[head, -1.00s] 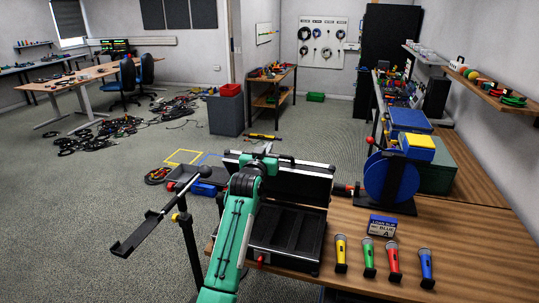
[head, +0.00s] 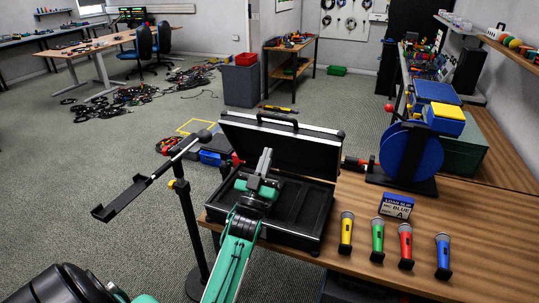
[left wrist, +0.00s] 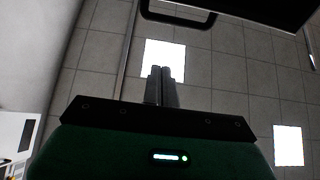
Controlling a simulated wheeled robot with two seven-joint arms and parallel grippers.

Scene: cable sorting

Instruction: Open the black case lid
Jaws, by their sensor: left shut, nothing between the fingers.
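The black case (head: 318,228) lies on the wooden table in the head view, its base toward me and its inside dark and divided. Its lid (head: 300,152) stands raised at the back, leaning, with a pale metal rim and a black handle (head: 277,119) on its far edge. My left gripper (head: 266,153) is shut and empty, in front of the lid's inner face and above the base; I cannot tell whether it touches the lid. In the left wrist view its closed fingers (left wrist: 161,72) point up toward the ceiling, with the dark lid (left wrist: 245,12) above. My right gripper is not in view.
A blue reel (head: 390,163) on a stand is right of the case. A pole with a black holder (head: 125,197) rises left of the case.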

